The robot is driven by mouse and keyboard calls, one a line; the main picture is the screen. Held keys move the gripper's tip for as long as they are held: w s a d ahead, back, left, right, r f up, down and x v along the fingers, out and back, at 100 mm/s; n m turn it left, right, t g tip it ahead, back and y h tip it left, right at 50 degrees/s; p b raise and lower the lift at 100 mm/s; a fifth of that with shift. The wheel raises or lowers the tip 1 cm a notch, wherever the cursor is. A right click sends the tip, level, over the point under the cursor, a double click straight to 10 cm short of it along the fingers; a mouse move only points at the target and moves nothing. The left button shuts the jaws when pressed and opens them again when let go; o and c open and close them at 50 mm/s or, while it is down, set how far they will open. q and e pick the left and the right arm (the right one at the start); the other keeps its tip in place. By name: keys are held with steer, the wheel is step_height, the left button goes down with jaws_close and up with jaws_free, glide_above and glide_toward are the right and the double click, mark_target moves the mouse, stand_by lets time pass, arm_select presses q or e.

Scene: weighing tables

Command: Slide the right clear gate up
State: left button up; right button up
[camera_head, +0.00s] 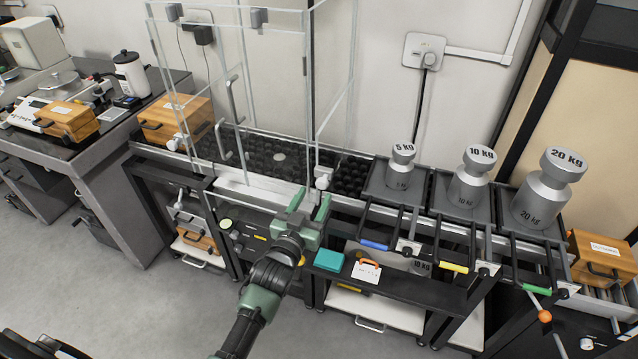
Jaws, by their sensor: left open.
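A clear weighing enclosure (270,187) stands on the middle bench, with thin, see-through panels. The clear panel on its right side (336,75) reaches down to the bench. I cannot tell its exact edges or whether it is raised. A white knob (322,178) sits low at the enclosure's front right corner. My left gripper (309,203) is open and empty, its green fingers pointing up just below and in front of this knob. From this view I cannot tell whether it touches the knob. My right gripper is not in view.
Steel weights marked 5 kg (402,170), 10 kg (468,185) and 20 kg (540,195) stand in trays to the right. Black rails with coloured grips jut forward below them. A teal box (329,261) lies on the lower shelf.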

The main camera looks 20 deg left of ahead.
mark_target(321, 185)
arm_select(q)
steer(key=w, duration=0.5)
steer(key=shift+w+f, duration=0.1)
steer(key=shift+f, duration=0.05)
jaws_close()
stand_by(1.3)
